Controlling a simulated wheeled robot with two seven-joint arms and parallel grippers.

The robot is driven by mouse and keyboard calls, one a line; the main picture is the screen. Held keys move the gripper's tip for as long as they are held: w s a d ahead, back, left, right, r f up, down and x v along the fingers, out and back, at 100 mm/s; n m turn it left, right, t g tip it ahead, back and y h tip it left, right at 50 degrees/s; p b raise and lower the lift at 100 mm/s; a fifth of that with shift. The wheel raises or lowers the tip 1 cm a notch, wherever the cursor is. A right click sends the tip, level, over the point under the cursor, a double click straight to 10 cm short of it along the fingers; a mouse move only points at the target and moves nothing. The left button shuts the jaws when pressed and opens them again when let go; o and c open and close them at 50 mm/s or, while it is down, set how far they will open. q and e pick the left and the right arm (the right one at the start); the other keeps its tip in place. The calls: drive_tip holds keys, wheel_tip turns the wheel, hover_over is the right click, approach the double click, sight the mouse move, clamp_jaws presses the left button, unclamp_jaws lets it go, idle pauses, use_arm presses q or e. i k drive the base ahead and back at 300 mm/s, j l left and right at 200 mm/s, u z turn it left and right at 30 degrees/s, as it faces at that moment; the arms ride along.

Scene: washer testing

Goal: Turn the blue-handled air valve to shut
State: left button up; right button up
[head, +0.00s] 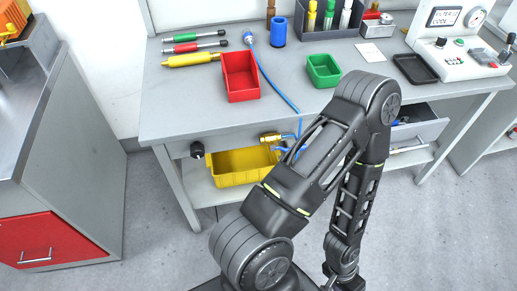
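A brass air valve (270,138) is mounted on the front of the grey workbench, just below the tabletop edge. Its blue handle (289,138) points right, toward my arm, and its far end is partly hidden by the arm. A blue hose (273,83) runs across the tabletop to the bench's front edge above the valve. One of my arms rises from the bottom middle, bends at the elbow right of the valve and drops to the bottom edge. No gripper fingers show, and no contact with the valve is visible.
A yellow bin (240,174) sits on the shelf under the valve. A black knob (197,150) is on the bench front to the left. Red (240,88) and green (323,77) bins stand on the tabletop (190,105). An open drawer (422,128) juts out behind my arm. The floor at left is clear.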

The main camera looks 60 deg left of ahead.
sight(273, 148)
drive_tip(key=u, duration=1.8)
